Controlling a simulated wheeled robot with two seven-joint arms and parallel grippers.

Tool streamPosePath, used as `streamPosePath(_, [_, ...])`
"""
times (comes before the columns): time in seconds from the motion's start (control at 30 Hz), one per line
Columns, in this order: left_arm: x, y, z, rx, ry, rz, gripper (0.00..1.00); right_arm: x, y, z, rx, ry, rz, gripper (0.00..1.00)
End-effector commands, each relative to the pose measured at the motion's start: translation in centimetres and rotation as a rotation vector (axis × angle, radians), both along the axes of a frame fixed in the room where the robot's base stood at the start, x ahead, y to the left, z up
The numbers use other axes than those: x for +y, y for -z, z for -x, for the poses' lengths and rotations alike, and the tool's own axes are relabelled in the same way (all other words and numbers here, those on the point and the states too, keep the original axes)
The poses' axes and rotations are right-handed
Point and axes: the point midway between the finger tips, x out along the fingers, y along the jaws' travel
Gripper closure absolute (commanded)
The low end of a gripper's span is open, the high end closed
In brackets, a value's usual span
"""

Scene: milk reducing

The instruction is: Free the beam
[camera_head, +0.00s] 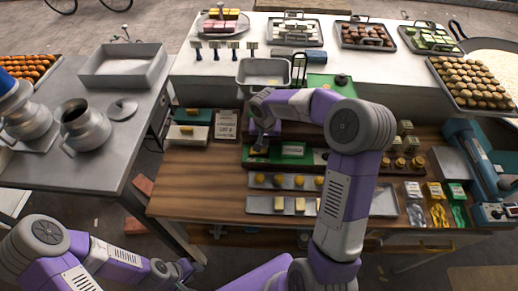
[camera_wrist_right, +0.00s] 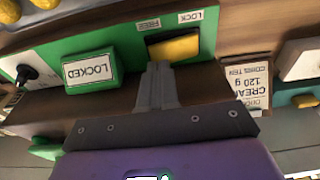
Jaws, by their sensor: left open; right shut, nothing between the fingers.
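In the right wrist view, a green panel (camera_wrist_right: 205,45) carries a yellow block (camera_wrist_right: 174,48) in a dark-edged slot. White labels beside it read FREE (camera_wrist_right: 148,23) and LOCK (camera_wrist_right: 190,17), upside down. A green-framed sign (camera_wrist_right: 88,70) reads LOCKED; it also shows in the head view (camera_head: 292,150). My right gripper (camera_wrist_right: 158,68) is shut and empty, its fingertips right by the yellow block's near edge; I cannot tell if they touch. In the head view the right gripper (camera_head: 260,146) partly hides this panel. My left gripper (camera_head: 186,270) is open, low at the left, away from the bench.
A cream label card (camera_head: 226,125) stands left of the right gripper. Trays with yellow balls (camera_head: 262,180) and pale blocks (camera_head: 262,204) lie in front. Spice jars (camera_head: 400,163) and packets are at right.

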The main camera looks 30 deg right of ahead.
Motion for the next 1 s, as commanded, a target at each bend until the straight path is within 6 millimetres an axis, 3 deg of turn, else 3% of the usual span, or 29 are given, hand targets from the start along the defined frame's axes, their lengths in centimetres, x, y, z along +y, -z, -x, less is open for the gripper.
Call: streamPosePath(1.0, [0.0, 0.9, 0.0, 0.000, 0.000, 0.000, 0.57, 0.0, 1.0, 0.0, 0.000, -0.001, 0.000, 1.00])
